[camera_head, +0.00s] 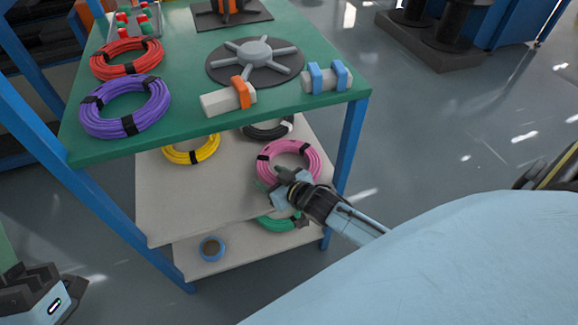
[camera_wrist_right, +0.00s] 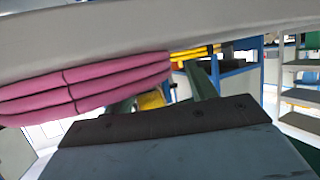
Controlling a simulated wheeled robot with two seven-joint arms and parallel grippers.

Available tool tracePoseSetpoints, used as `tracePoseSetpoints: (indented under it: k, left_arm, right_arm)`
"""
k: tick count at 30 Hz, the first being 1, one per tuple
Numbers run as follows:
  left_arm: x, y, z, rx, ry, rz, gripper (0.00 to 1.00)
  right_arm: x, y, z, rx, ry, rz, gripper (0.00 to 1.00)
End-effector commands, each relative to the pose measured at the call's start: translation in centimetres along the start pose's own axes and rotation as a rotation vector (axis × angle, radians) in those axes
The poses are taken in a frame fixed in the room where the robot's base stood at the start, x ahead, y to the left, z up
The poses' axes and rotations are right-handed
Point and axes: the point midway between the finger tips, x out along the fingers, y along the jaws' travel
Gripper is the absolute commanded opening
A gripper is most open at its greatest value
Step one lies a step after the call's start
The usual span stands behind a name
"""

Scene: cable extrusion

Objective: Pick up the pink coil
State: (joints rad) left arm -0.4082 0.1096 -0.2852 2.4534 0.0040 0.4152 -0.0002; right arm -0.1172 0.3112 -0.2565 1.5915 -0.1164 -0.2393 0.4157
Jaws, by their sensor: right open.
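The pink coil (camera_head: 308,150) lies on the grey shelf under the green table top, near the front right. A dark tie binds it. In the right wrist view, which looks upside down, the pink coil (camera_wrist_right: 85,85) fills the left side, close to the gripper. My right gripper (camera_head: 281,177) is open at the coil's near edge, overlapping it in the head view; contact cannot be told. The coil is not visibly held. Part of my left gripper (camera_head: 38,290) shows at the lower left corner, away from the shelves; its jaws are unclear.
A yellow coil (camera_head: 192,150) and a black coil (camera_head: 268,131) lie on the same shelf. A green coil (camera_head: 277,223) and a blue roll (camera_head: 211,249) are on the lower shelf. The blue table leg (camera_head: 350,140) stands right of the pink coil. The green top (camera_head: 190,60) overhangs behind.

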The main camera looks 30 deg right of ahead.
Motion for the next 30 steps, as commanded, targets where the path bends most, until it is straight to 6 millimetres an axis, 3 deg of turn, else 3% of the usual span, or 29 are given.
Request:
tracePoseSetpoints:
  k: [5,18,30]
  left_arm:
    - [0.04,0.0,-0.03,0.0,0.001,0.0,0.36]
    - [0.03,-0.01,0.01,0.001,-0.002,0.0,0.36]
    - [0.2,-0.02,0.13,0.001,-0.016,-0.001,0.36]
  right_arm:
    - [-0.02,0.0,-0.01,0.0,-0.001,0.0,0.56]
    - [-0.04,-0.02,0.1,0.0,-0.003,0.0,0.0]
    - [-0.16,-0.02,-0.2,-0.001,-0.002,0.0,0.0]
